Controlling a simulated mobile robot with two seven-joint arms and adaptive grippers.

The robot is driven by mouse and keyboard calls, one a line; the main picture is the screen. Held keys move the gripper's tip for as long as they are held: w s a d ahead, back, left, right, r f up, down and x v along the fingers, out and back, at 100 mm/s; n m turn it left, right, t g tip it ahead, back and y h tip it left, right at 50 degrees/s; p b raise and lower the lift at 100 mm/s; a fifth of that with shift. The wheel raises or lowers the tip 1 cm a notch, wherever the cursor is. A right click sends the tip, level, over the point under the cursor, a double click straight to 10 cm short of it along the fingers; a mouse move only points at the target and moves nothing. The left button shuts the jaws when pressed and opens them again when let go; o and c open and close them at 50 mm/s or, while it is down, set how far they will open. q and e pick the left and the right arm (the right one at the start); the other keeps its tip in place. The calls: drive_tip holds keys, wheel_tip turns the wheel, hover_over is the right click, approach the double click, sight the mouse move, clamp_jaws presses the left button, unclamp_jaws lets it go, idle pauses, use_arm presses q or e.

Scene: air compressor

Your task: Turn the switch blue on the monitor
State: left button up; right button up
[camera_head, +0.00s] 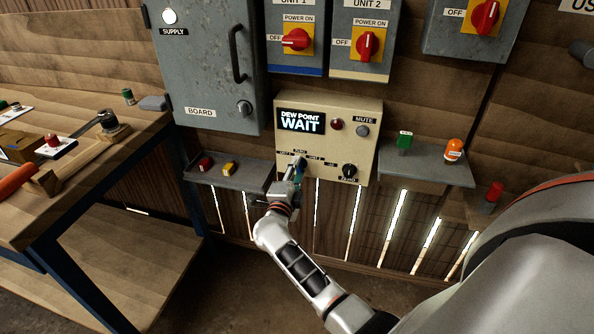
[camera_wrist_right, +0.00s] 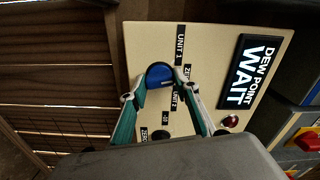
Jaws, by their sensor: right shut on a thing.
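The monitor (camera_head: 362,111) is a beige box on the wall, and its screen (camera_head: 300,121) reads "DEW POINT WAIT". It also shows in the right wrist view, with its screen (camera_wrist_right: 246,76) on the right. The blue switch (camera_wrist_right: 159,75) is a round knob on the monitor's face, among labels such as UNIT 1, ZERO and UNIT 2. My right gripper (camera_wrist_right: 163,83) has its two fingers on either side of the blue switch and is shut on it. In the head view my right gripper (camera_head: 298,168) is at the monitor's lower left and mostly hides the switch. My left gripper is not in view.
A black knob (camera_head: 349,171) and a red lamp (camera_head: 336,124) are on the monitor. Grey shelves stand on both sides, the left one (camera_head: 241,181) with small red and yellow items. Cabinets with red rotary switches (camera_head: 297,39) hang above. A workbench (camera_head: 84,185) stands at left.

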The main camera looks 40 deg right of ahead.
drive_tip(key=m, duration=0.3)
drive_tip(key=shift+f+m+b, duration=0.2)
drive_tip(key=shift+m+b, duration=0.1)
drive_tip(key=m, duration=0.2)
drive_tip(key=shift+m+b, duration=0.35)
drive_tip(key=shift+m, duration=0.05)
drive_tip(key=m, duration=0.2)
drive_tip(key=shift+m+b, duration=0.3)
drive_tip(key=shift+b, duration=0.1)
drive_tip(key=shift+m+b, duration=0.45)
drive_tip(key=shift+m, duration=1.25)
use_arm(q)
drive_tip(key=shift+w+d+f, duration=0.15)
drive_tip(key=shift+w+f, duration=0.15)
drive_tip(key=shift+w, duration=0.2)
use_arm(e)
drive_tip(key=shift+r, duration=0.1)
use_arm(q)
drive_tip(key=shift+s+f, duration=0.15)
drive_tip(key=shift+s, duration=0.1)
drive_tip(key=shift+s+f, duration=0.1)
use_arm(e)
drive_tip(key=o, duration=1.1)
